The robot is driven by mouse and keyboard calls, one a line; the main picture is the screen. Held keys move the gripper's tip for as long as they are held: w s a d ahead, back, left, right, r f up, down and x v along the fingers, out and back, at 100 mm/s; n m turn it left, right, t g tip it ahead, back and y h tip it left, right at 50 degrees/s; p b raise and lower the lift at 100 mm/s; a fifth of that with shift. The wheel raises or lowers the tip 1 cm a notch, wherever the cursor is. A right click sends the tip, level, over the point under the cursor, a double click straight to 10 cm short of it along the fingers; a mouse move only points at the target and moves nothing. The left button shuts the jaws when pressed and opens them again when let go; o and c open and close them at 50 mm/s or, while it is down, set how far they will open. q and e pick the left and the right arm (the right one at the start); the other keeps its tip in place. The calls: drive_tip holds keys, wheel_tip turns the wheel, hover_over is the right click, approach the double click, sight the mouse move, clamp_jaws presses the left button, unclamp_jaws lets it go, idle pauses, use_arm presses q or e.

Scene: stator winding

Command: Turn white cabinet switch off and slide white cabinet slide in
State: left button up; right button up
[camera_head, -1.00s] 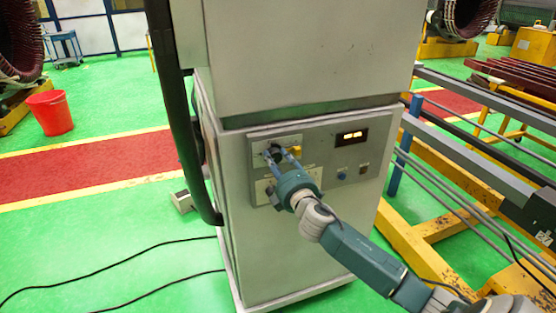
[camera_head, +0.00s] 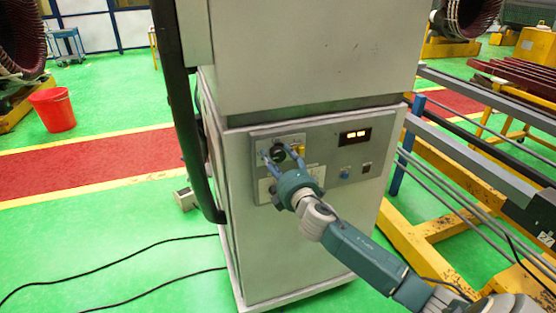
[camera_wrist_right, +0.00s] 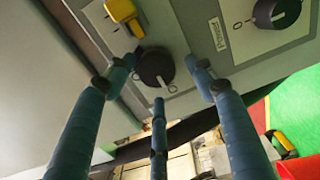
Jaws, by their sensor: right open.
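The white cabinet (camera_head: 300,220) stands in the middle of the head view. Its grey front panel (camera_head: 330,135) carries a round black switch knob (camera_head: 278,151), a yellow part and a lit display (camera_head: 355,136). In the right wrist view the black knob (camera_wrist_right: 155,68) sits between "O" marks, with the yellow switch (camera_wrist_right: 124,12) beside it. My right gripper (camera_head: 281,156) is open at the panel. Its blue fingers stand spread around the knob; I cannot tell whether any touches it. I cannot clearly pick out the slide. My left gripper is out of view.
A second black knob (camera_wrist_right: 277,11) is on the panel at the upper right of the wrist view. A black tube (camera_head: 185,120) runs down the cabinet's left side. Yellow rails (camera_head: 410,245) stand close on the right. A red bucket (camera_head: 53,109) and cables lie left.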

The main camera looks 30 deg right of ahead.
drive_tip(key=shift+s+d+f, duration=0.1)
drive_tip(key=shift+s, duration=0.3)
drive_tip(key=v, duration=1.1)
drive_tip(key=shift+a, duration=0.3)
drive_tip(key=shift+s, duration=0.1)
